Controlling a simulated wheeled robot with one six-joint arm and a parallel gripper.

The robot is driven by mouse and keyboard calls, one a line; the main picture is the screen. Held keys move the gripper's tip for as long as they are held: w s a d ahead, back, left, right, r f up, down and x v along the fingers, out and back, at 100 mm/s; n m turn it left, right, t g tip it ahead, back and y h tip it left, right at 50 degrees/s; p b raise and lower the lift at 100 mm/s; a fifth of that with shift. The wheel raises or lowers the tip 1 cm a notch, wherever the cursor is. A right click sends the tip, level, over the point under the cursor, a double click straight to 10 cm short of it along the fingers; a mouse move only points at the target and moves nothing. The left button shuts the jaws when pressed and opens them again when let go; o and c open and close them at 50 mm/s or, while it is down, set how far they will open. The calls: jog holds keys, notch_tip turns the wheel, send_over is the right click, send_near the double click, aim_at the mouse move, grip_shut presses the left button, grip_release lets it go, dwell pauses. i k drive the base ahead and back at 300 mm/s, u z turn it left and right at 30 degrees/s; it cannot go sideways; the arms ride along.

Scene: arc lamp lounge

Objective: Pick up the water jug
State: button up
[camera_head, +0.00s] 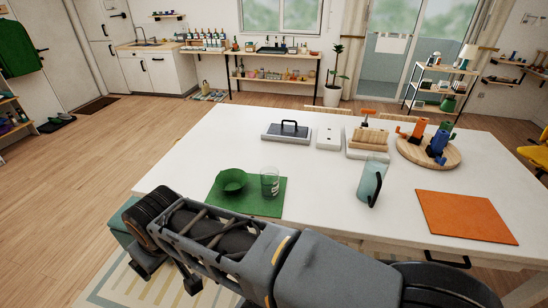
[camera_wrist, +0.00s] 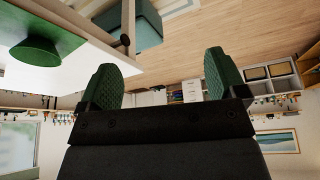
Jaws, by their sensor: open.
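The water jug (camera_head: 371,180) is a translucent teal jug with a dark handle. It stands upright on the white table (camera_head: 330,220), right of the green mat and left of the orange mat. My arm crosses the lower left of the head view, with its end beyond the table's near left edge, well left of the jug. In the wrist view my gripper (camera_wrist: 163,68) has its two green textured fingers wide apart with nothing between them. The jug does not show in the wrist view.
A green bowl (camera_head: 232,180) and a clear glass (camera_head: 270,182) stand on the green mat (camera_head: 215,205). An orange mat (camera_head: 465,216) lies right of the jug.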

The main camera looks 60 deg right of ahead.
aim_at(376, 166)
jog(key=z, duration=0.3)
jog(key=k, duration=0.2)
jog(key=z, duration=2.55)
jog(key=i, duration=0.25)
jog(key=u, duration=0.1)
